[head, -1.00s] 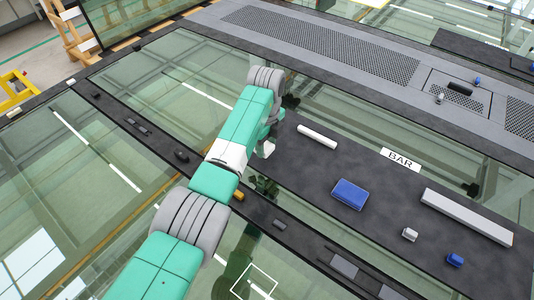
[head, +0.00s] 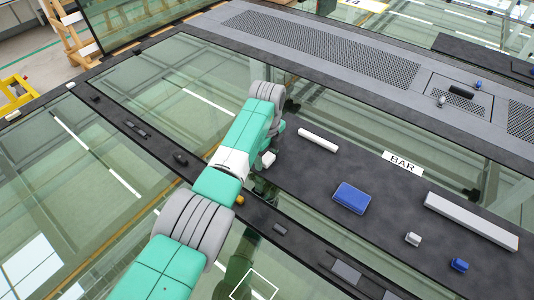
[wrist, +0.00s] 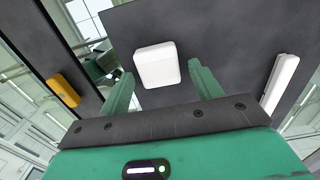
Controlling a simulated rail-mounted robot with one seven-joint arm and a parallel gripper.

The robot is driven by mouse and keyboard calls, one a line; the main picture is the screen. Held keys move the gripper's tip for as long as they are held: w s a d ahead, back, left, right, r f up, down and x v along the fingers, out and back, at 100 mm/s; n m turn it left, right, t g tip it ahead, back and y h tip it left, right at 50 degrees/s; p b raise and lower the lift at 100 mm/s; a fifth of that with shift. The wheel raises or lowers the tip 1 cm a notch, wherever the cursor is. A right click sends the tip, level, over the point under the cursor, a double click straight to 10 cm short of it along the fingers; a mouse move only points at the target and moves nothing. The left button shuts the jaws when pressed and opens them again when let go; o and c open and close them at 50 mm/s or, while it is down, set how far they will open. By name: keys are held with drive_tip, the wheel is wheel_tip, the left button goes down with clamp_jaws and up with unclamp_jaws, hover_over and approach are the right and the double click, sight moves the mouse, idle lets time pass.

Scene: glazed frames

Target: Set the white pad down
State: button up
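The white pad (wrist: 157,65) is a rounded, nearly square block just beyond my fingertips in the wrist view. It appears to lie on the dark panel (wrist: 225,35), with dark gaps between it and both fingers. My gripper (wrist: 160,72) is open, one green finger to each side of the pad. In the head view the white pad (head: 268,159) shows small beside my green arm, at the panel's left end. My fingers are mostly hidden by the arm there.
A white bar (head: 318,140) lies right of the pad. A yellow block (wrist: 62,90) sits on the narrow dark strip to the left. Glass panes flank the panel.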

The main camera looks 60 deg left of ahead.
sight(267, 157)
drive_tip(key=shift+r, duration=0.1)
wheel_tip(267, 157, up, 12)
drive_tip(key=p, duration=0.2)
idle(0.4)
